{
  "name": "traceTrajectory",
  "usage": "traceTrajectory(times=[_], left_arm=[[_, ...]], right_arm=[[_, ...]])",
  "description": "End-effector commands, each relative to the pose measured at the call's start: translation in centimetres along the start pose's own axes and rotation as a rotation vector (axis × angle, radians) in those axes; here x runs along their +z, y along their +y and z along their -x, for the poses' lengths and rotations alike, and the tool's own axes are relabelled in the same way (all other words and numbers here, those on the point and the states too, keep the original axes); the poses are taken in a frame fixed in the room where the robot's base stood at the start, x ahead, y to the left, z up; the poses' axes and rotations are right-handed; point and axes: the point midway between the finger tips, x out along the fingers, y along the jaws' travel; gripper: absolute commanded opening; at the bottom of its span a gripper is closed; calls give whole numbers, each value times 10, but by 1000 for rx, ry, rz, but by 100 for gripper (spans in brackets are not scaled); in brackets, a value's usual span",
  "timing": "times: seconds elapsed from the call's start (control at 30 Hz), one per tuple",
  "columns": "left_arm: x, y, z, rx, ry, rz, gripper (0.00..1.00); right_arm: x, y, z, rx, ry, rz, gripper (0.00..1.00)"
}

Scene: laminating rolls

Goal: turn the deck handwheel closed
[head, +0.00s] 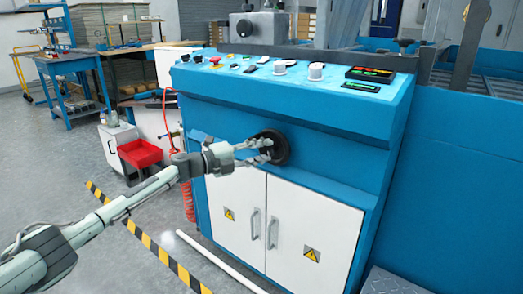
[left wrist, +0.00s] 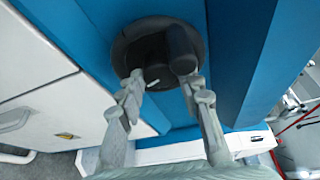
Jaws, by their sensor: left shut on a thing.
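The deck handwheel (head: 283,148) is a round black wheel on the blue front of the machine, above the white cabinet doors. In the left wrist view the handwheel (left wrist: 127,49) shows as a dark disc with a stubby dark knob (left wrist: 181,48) sticking out towards the camera. My left gripper (head: 266,150) reaches in from the left and is shut on the handwheel. In the left wrist view the gripper's (left wrist: 163,86) two fingers stand at either side of the wheel's raised middle part. The exact contact is partly hidden. My right gripper is not in view.
The control panel (head: 300,75) with knobs and buttons lies above the wheel. White doors (head: 315,228) with handles sit below. A red bin (head: 140,154), a blue workbench (head: 75,68) and striped floor tape (head: 160,253) are at the left. Open floor lies between.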

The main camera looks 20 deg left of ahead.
Motion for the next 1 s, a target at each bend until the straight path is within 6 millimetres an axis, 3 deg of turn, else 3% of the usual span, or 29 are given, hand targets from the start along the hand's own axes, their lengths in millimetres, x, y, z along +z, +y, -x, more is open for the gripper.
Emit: traceTrajectory(times=[0.37, 0.4, 0.57, 0.87, 1.0], left_arm=[[-1, 0, 0, 3, 1, -5, 6], [-1, 1, 0, 3, 1, -5, 36], [-1, 0, 0, 2, 1, -4, 56], [0, 0, 1, 2, 0, -4, 56], [1, 1, 14, 4, -2, -5, 56]], right_arm=[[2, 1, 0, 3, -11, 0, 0], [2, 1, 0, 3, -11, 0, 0], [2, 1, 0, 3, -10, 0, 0], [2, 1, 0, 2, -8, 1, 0], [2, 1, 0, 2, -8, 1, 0]])
